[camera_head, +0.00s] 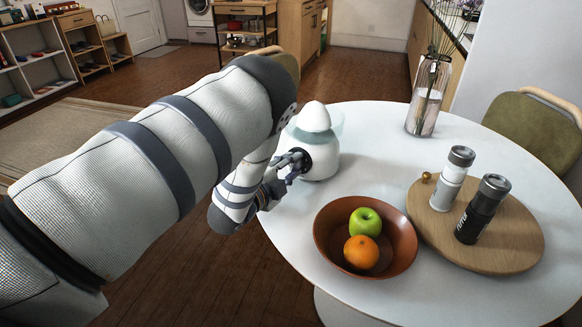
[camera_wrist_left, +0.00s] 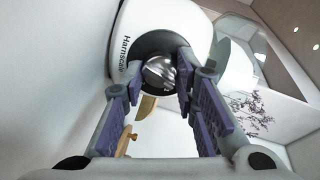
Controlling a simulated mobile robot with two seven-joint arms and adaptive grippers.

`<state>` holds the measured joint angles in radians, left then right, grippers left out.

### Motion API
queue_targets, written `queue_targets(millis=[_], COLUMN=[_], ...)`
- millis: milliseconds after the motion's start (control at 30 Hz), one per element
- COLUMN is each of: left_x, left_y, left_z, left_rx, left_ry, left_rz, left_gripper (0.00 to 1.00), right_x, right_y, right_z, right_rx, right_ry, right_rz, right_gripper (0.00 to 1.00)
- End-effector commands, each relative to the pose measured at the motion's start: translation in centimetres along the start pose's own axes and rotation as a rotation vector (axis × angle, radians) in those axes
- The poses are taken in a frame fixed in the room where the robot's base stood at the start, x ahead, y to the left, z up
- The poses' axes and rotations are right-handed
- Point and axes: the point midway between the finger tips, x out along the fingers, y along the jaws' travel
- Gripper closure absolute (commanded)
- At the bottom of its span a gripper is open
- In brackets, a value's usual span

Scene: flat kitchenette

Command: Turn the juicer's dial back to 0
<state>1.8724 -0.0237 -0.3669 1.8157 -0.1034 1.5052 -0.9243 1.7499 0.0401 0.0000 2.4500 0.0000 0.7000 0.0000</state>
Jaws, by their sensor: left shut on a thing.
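The white juicer (camera_head: 322,160) stands upright on the table, with a pointed white cone on top and a clear bowl around it. My left gripper (camera_head: 292,164) reaches its front from the left. In the left wrist view the juicer body (camera_wrist_left: 190,22) fills the top, and its round silver dial (camera_wrist_left: 160,69) sits in a dark recess. My left gripper's purple-padded fingers (camera_wrist_left: 157,78) are on both sides of the dial, shut on it. The dial's marks cannot be read. My right gripper is not in view.
On the white table (camera_head: 375,125) are a brown bowl (camera_head: 325,243) with a green apple and an orange, and a round wooden board (camera_head: 505,255) with two grinders. A glass vase (camera_head: 424,110) stands behind. A chair (camera_head: 535,140) is at the right.

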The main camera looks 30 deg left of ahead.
Motion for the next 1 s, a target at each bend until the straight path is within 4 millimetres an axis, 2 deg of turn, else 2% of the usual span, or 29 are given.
queue_targets(millis=[433,1000], left_x=[-0.02,-0.01], left_y=[-0.08,-0.04], left_z=[0.22,0.19], left_rx=[-0.255,-0.312], left_ry=[0.015,0.020], left_rz=[0.015,0.020], left_gripper=[1.00,1.00], right_x=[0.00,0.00], right_y=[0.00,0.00], right_z=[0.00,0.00], right_rx=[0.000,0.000], right_ry=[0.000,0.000], right_rz=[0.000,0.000], right_gripper=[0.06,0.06])
